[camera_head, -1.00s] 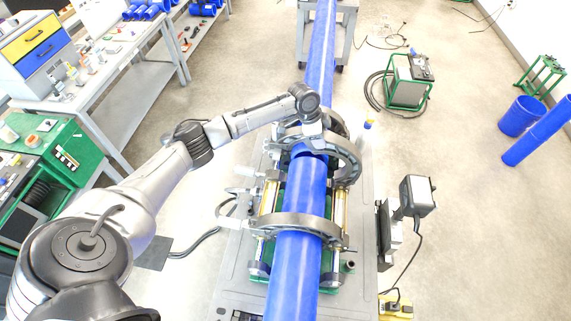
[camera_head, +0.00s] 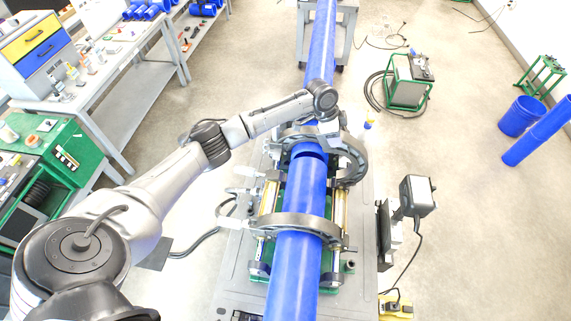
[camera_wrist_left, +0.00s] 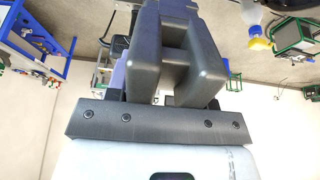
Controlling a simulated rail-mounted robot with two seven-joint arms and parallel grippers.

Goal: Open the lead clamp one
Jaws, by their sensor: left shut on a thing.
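A clamp frame holds the blue pipe (camera_head: 300,220), with grey ring clamps around it. The near ring clamp (camera_head: 285,222) sits over the pipe. Another ring clamp (camera_head: 350,155) arches farther back, its curved half reaching out to the right. My left gripper (camera_head: 328,120) is at the far clamps, above the pipe, mostly hidden by its own wrist. In the left wrist view, a dark grey slotted clamp part (camera_wrist_left: 178,55) fills the space in front of the palm, and the gripper is shut on it. Which clamp this part belongs to is hard to tell. My right gripper is out of view.
A heater unit (camera_head: 417,193) stands right of the cart. A green-framed unit (camera_head: 408,82) with a hose stands farther back. A workbench (camera_head: 110,75) is at the left. Floor on the right is mostly clear, with blue pipe pieces (camera_head: 540,130) beyond.

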